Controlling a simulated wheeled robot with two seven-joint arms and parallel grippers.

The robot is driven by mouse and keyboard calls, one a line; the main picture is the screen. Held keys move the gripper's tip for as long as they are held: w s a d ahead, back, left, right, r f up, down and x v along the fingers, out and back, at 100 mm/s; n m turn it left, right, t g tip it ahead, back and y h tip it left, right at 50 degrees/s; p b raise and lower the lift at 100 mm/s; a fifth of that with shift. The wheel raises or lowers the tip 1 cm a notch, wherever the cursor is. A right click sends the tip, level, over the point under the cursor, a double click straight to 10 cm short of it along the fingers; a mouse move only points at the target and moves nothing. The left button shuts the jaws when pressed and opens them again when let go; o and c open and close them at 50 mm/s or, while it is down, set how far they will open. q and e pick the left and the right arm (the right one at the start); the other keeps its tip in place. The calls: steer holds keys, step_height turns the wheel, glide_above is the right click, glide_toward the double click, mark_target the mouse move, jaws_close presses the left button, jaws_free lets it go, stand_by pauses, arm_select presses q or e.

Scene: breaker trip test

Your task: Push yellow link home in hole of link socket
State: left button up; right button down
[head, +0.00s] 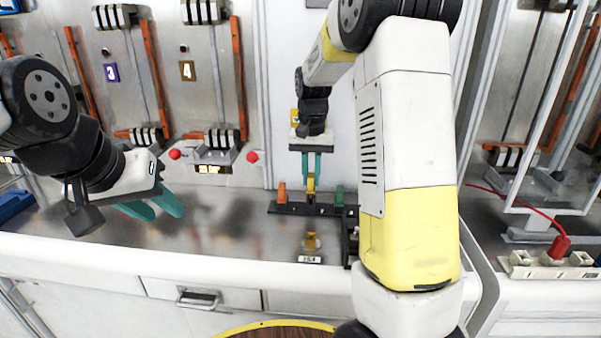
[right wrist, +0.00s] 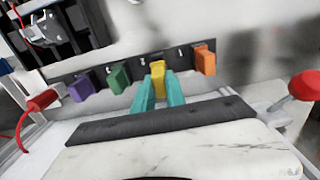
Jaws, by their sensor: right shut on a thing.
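The yellow link (head: 311,184) is between the teal fingers of my right gripper (head: 311,170), at the dark strip at the back of the bench. In the right wrist view the yellow link (right wrist: 158,78) stands at the strip, with the right fingertips (right wrist: 158,95) closed on it. The link socket appears to be this dark strip (head: 292,208); the hole under the yellow link is hidden, so its depth cannot be told. My left gripper (head: 150,208) hangs empty over the bench at the left, its teal fingers apart.
An orange link (right wrist: 204,60), a green link (right wrist: 119,78) and a purple link (right wrist: 81,88) stand along the strip. A small yellow piece with a label (head: 311,243) sits nearer the bench edge. A red plug (head: 559,245) with a cable is at the right. The bench's front left is clear.

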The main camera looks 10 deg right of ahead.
mark_target(311, 187)
steer(key=shift+f, duration=1.75)
steer(key=c, duration=1.3)
jaws_free()
step_height(311, 187, up, 7)
steer(key=shift+f, duration=0.1)
steer(key=shift+r, duration=0.45)
